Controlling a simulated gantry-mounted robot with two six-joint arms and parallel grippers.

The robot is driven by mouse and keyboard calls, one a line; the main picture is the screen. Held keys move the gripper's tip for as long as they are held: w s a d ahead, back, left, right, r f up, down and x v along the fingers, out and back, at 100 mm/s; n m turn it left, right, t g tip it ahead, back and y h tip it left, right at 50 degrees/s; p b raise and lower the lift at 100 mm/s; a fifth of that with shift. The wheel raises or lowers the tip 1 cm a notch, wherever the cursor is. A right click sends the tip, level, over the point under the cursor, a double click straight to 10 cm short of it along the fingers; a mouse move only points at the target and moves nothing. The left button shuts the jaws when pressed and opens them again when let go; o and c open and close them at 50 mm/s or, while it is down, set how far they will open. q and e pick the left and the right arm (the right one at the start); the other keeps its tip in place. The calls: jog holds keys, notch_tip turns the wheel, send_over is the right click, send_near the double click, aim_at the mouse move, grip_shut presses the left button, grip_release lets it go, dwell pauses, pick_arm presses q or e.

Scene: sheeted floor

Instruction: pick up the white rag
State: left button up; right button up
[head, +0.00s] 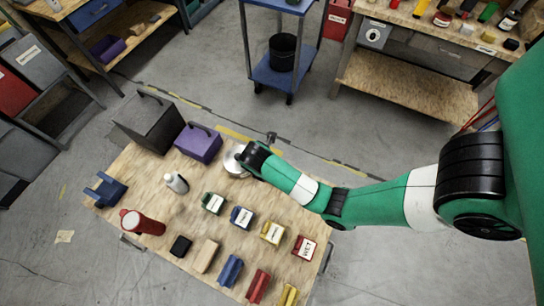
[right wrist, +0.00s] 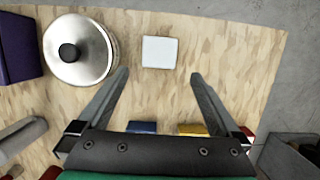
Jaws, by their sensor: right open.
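A flat white square (right wrist: 160,52), which looks like the white rag, lies on the wooden tabletop (right wrist: 220,45) near its edge in the right wrist view. My right gripper (right wrist: 158,73) is open and empty, its two fingers pointing toward the white square. The square appears just beyond the fingertips and between their lines; the height gap is hard to judge. In the head view my right arm reaches in from the right over the table and hides the square. My left gripper is in neither view.
A lidded metal pot (right wrist: 79,50) stands left of the square. A purple box (head: 199,144) and a dark box (head: 150,124) are at the table's back left. Labelled bins (head: 241,217) and a red canister (head: 142,223) stand nearer. Tabletop right of the square is clear.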

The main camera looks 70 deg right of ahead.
jog(key=b+x, duration=0.1)
jog(key=x, duration=0.2)
jog(key=shift+a+f, duration=0.1)
jog(key=shift+d+f, duration=0.3)
jog(key=shift+f, duration=0.2)
jog(key=b+x, duration=0.3)
jog(key=x, duration=0.2)
jog(key=shift+d, duration=0.15)
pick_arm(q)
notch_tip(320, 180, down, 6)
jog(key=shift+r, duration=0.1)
pick_arm(e)
jog(key=c, duration=1.2)
